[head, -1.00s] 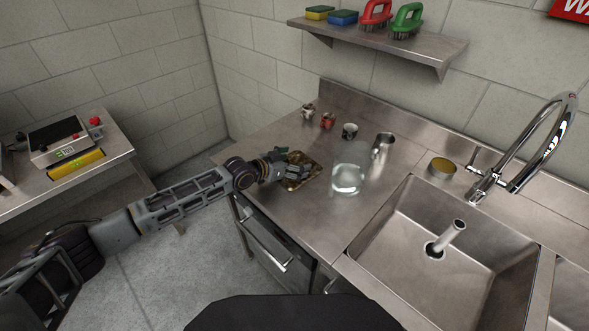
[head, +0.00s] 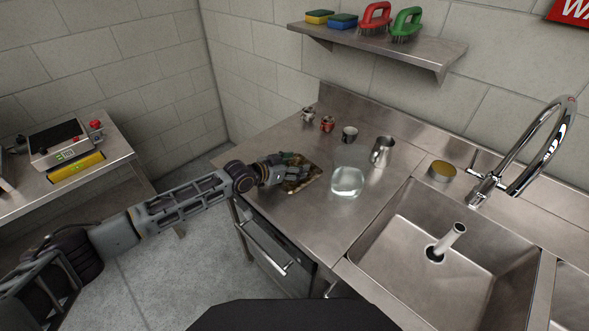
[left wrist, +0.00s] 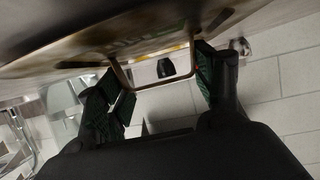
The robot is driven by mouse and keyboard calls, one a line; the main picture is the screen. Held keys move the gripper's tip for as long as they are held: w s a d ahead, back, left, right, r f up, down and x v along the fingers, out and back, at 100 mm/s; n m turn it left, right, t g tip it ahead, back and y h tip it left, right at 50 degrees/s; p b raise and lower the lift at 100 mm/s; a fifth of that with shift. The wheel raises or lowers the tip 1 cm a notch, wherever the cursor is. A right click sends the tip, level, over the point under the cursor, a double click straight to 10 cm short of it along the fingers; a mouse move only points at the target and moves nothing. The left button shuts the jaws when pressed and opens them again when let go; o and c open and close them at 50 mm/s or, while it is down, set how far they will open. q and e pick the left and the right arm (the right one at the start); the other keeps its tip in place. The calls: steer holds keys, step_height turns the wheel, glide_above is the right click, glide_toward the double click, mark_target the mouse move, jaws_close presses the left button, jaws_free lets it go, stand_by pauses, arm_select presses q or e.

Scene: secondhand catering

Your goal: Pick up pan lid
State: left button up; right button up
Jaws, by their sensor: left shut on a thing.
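The pan lid (head: 304,183) is a brownish, stained flat piece at the left end of the steel counter in the head view. My left gripper (head: 285,169) is at it from the left and covers part of it. In the left wrist view the lid (left wrist: 130,42) fills the top as a dark brown metal sheet with a loop handle. My left gripper's green-padded fingers (left wrist: 160,92) stand on either side of that loop, shut on it. I cannot tell from the head view whether the lid touches the counter. My right gripper is not in view.
A clear glass vessel (head: 347,181) stands right of the lid. Small cups (head: 349,133) and a metal jug (head: 382,152) stand behind. The sink (head: 450,245) and tap (head: 540,150) are to the right. A side table with a scale (head: 58,143) is at the left.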

mark_target(294, 165)
arm_select(q)
steer(key=shift+r, duration=0.15)
step_height(294, 165, up, 10)
steer(key=shift+f, duration=0.15)
stand_by(0.4)
steer(key=shift+a, duration=0.1)
stand_by(0.5)
